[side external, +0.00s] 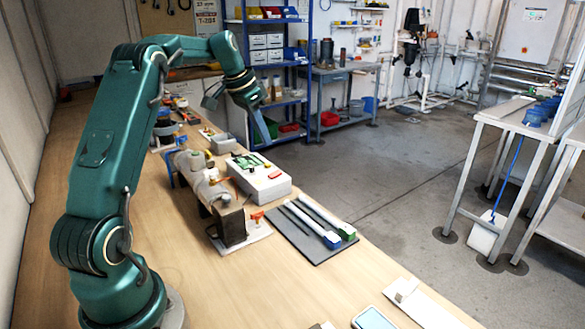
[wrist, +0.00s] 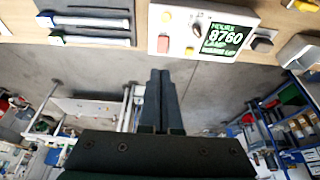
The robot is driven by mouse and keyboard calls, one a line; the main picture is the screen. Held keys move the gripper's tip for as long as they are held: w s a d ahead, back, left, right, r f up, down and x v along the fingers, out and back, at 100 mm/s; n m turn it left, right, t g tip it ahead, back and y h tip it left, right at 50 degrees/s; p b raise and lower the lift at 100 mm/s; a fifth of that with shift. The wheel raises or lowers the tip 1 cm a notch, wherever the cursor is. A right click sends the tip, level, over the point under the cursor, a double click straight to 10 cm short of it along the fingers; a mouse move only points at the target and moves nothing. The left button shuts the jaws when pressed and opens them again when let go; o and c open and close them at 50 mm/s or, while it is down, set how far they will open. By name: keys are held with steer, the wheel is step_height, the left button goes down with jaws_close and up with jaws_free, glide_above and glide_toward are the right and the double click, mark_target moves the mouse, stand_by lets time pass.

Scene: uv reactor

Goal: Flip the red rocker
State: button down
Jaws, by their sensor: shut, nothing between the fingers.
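The red rocker (side external: 275,174) sits on top of a white control box (side external: 262,186) on the wooden bench. In the wrist view the red rocker (wrist: 163,44) is at the top, at the left end of the box face, beside a dark display with green text (wrist: 221,39). My gripper (side external: 268,138) is shut and empty, raised in the air behind the box and apart from it. In the wrist view my gripper's fingertips (wrist: 160,72) are together below the rocker in the picture. Which way the rocker is tipped cannot be told.
A dark mat (side external: 306,239) with two long tools, ending in blue and green, lies in front of the box. A grey cylindrical apparatus (side external: 229,220) stands to its left. Yellow knobs (wrist: 195,28) sit near the display. The air around my gripper is clear.

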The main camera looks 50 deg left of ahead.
mark_target(272, 176)
steer(key=x, duration=0.8)
steer(key=shift+s+f, duration=0.2)
steer(key=shift+f, duration=0.25)
steer(key=shift+w+f, duration=0.15)
steer(key=shift+f, duration=0.1)
steer(key=shift+s+f, duration=0.25)
steer(key=shift+s, duration=0.7)
